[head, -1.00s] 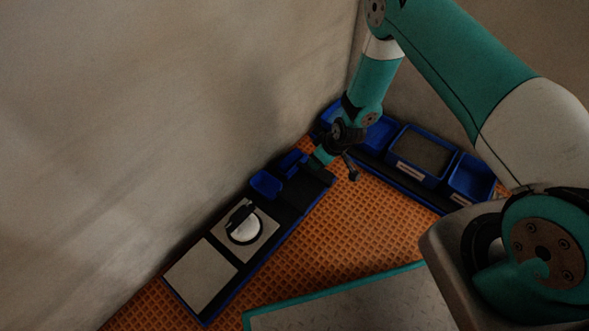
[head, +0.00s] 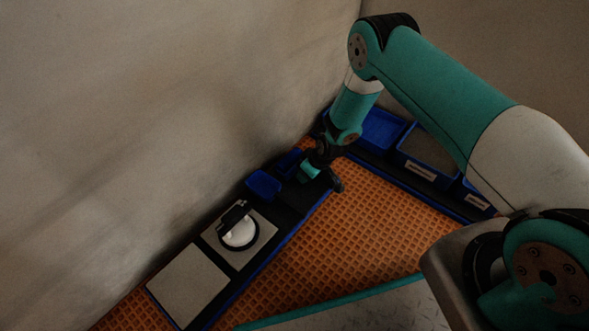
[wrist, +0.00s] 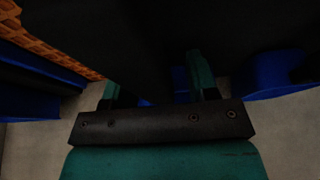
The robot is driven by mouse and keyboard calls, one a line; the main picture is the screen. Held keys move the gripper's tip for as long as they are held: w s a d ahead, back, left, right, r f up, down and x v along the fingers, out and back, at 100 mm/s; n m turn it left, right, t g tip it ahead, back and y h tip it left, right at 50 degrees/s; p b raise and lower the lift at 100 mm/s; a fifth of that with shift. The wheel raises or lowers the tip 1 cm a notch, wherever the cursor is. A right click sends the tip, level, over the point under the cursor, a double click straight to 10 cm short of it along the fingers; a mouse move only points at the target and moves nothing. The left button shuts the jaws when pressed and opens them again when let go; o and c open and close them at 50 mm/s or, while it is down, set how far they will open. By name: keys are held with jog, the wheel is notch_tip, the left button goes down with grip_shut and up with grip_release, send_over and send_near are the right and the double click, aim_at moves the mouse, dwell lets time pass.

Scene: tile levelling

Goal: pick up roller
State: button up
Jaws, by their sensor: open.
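My gripper (head: 305,176) is low over the far end of the black tray (head: 283,222), beside a small blue holder (head: 289,160). In the wrist view its two teal fingers (wrist: 155,85) are apart, with dark surface and a strip of blue between them. I cannot make out a roller clearly in either view; the gripper and deep shadow hide that end of the tray. Another blue holder (head: 264,184) stands on the tray, left of and nearer than the gripper.
A white disc with a black handle (head: 240,232) sits on a grey tile (head: 264,228). Another pale tile (head: 188,287) lies at the tray's near end. Blue bins (head: 378,130) line the back right. The wall is close on the left. Orange grid floor (head: 370,220) is clear.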

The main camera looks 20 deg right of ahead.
grip_shut()
dwell(0.3)
notch_tip(320, 180, up, 20)
jog(key=p, duration=1.1)
jog(key=s+d+r+m+h+p, duration=0.1)
jog(key=s+d+r+m+p, duration=0.2)
jog(key=r, duration=0.6)
jog(key=s+d+r+m+h+p, duration=0.1)
jog(key=s+d+r+m+p, duration=0.25)
jog(key=r, duration=0.55)
jog(key=s+d+r+m+h+p, duration=0.1)
jog(key=s+d+r+p, duration=0.3)
jog(key=r, duration=0.4)
jog(key=w+r+p+v, duration=0.1)
jog(key=w+p+v, duration=0.2)
jog(key=p+v, duration=1)
jog(key=w+r+p+v, duration=0.1)
jog(key=w+p+v, duration=0.2)
jog(key=p+v, duration=1.1)
jog(key=p, duration=0.8)
jog(key=shift+d+t, duration=0.2)
jog(key=shift+t, duration=0.2)
